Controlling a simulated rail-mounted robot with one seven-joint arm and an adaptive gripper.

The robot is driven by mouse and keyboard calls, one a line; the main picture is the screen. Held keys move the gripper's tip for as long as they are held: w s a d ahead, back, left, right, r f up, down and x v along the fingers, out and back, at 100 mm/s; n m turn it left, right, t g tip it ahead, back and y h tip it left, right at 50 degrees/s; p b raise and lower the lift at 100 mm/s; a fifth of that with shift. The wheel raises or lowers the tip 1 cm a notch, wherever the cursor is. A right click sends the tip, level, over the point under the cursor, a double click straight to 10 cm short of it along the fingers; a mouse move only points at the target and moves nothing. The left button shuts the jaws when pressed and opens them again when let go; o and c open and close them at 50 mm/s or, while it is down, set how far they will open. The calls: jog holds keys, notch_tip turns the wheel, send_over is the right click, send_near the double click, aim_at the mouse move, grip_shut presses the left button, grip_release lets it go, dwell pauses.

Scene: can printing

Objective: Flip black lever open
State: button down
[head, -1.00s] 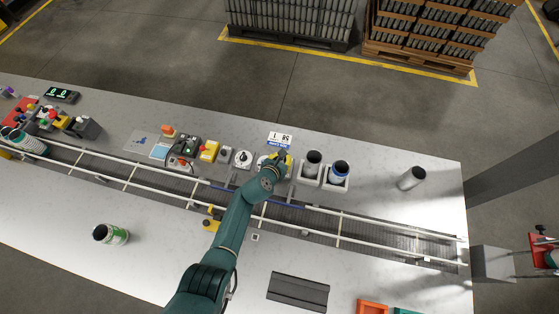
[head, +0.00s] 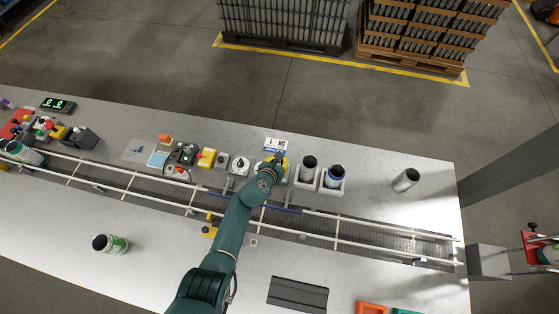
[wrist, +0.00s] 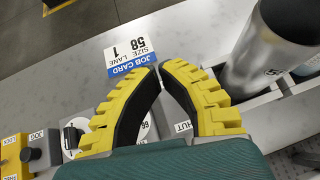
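My gripper (wrist: 159,72) points down over the back of the bench, just in front of the job card (wrist: 131,54). Its yellow, black-padded fingers lean together at the tips, with nothing visible between them. In the head view my gripper (head: 279,161) is between the white dial and the can holders. No black lever can be made out clearly. A partly covered label ending in "HUT" (wrist: 182,127) shows beside the right finger, and what lies under the fingers is hidden.
To the left are a white dial (head: 240,165), a jog button box (wrist: 40,150) and a yellow lock/free box (wrist: 14,155). The railed conveyor (head: 340,228) runs in front.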

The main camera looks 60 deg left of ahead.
jog(key=shift+r, duration=0.15)
jog(key=s+d+r+p, duration=0.3)
jog(key=s+r+p, duration=0.2)
jog(key=r, duration=0.6)
jog(key=shift+s+r+p, duration=0.3)
jog(key=shift+s+p, duration=0.05)
jog(key=shift+s, duration=0.1)
